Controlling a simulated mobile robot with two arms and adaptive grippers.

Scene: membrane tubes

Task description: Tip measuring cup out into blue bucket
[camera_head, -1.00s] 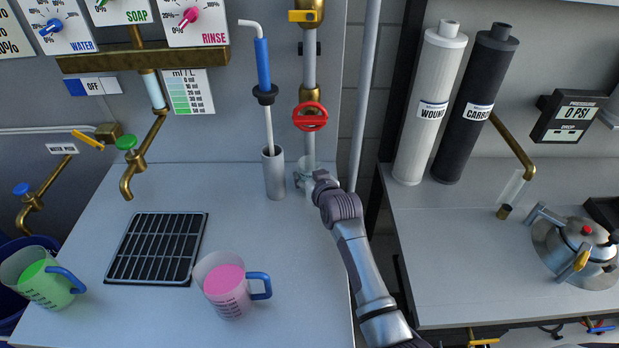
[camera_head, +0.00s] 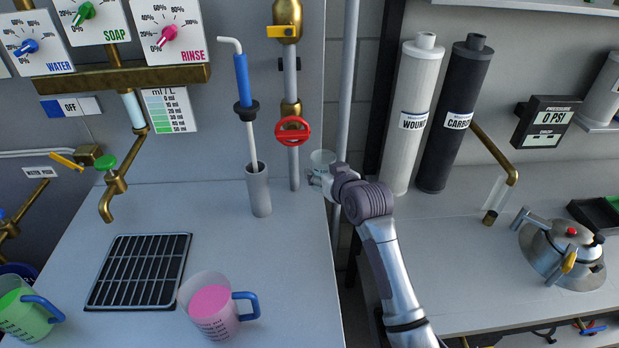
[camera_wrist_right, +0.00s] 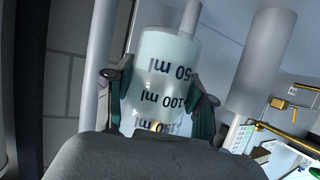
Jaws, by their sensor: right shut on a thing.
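My right gripper (camera_head: 318,178) is shut on a small clear measuring cup (camera_head: 322,161) in the head view, held near the back right edge of the counter. In the right wrist view, the fingers (camera_wrist_right: 160,92) grip the cup (camera_wrist_right: 166,62) from both sides; its ml marks read upside down there. I cannot tell what is in it. The blue bucket (camera_head: 18,269) shows only as a sliver of dark rim at the lower left, mostly hidden by the green cup and the frame edge. My left gripper is not in view.
A cup of green liquid (camera_head: 25,312) and a cup of pink liquid (camera_head: 211,306) stand at the front left. A black grate (camera_head: 138,272) lies between them. A grey holder with a blue-handled tool (camera_head: 258,190) stands left of my gripper. A kettle (camera_head: 565,255) sits far right.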

